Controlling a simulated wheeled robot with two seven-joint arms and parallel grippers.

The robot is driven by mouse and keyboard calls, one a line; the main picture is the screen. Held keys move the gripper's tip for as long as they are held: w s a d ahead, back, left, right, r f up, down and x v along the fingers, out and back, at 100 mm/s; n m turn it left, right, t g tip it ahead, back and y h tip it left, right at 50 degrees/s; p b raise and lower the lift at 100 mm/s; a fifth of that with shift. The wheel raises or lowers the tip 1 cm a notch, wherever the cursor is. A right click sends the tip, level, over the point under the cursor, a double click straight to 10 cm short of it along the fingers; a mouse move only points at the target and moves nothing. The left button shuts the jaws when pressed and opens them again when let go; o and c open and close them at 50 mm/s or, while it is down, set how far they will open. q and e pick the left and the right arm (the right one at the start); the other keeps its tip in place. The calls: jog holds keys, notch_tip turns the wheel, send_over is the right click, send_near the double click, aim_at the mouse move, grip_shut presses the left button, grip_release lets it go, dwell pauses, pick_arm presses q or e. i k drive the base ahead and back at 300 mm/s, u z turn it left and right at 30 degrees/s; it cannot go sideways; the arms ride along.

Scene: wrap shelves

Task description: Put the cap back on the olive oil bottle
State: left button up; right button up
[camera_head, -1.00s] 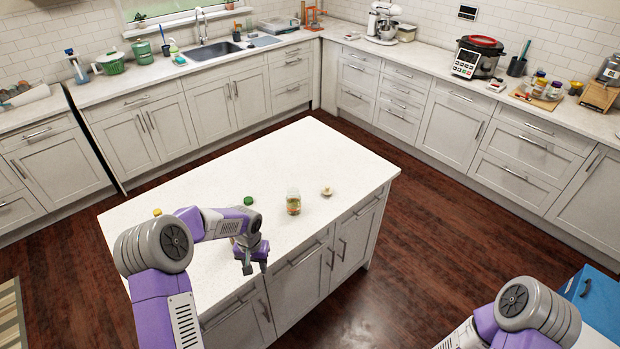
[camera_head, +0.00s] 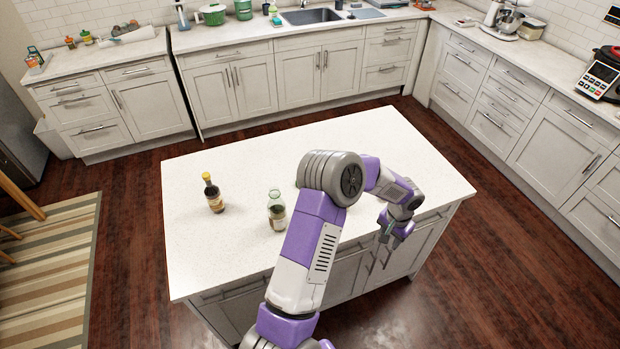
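A clear glass bottle (camera_head: 277,214) with dark greenish contents stands upright on the white island top (camera_head: 230,160), just left of my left arm. Its mouth appears uncapped, though it is small in view. A dark bottle (camera_head: 214,196) with a yellow cap stands upright further left. No loose cap is clearly visible; my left arm hides the middle of the island. My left gripper (camera_head: 391,241) is open and empty, pointing down near the island's front right edge, to the right of both bottles. My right gripper is out of view.
The left part of the island top is clear around the bottles. Counters with a sink (camera_head: 312,16), a green pot (camera_head: 212,14) and a multicooker (camera_head: 604,74) line the walls. A striped rug (camera_head: 50,270) lies on the floor at left.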

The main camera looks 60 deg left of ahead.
aim_at(277, 213)
jog(key=u, duration=0.95)
jog(key=i, duration=1.1)
jog(key=u, duration=0.55)
